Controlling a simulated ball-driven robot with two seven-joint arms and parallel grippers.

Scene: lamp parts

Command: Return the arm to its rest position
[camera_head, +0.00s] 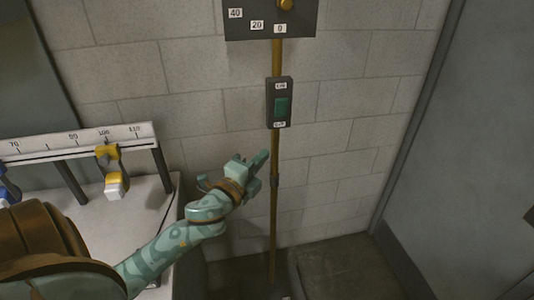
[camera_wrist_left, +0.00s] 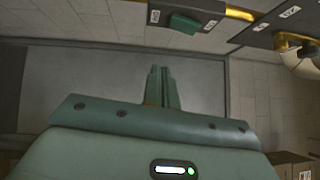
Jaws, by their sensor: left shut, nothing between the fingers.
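My left arm (camera_head: 182,236) comes in from the lower left of the head view and reaches up and to the right. Its gripper (camera_head: 261,157) is in front of the brick wall, just below a dark switch box with a green rocker (camera_head: 282,105). The fingers are shut and empty. In the left wrist view the gripper (camera_wrist_left: 162,72) also shows with its fingers together, and the green switch (camera_wrist_left: 186,23) is above them, apart from the fingertips. My right gripper is in neither view.
A brass pipe (camera_head: 274,225) runs down the wall behind the gripper, below a dark dial panel (camera_head: 250,22). At left a white bench (camera_head: 120,235) carries a numbered scale rail (camera_head: 60,145) with a yellow slider (camera_head: 110,165). A grey door (camera_head: 470,140) stands at right.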

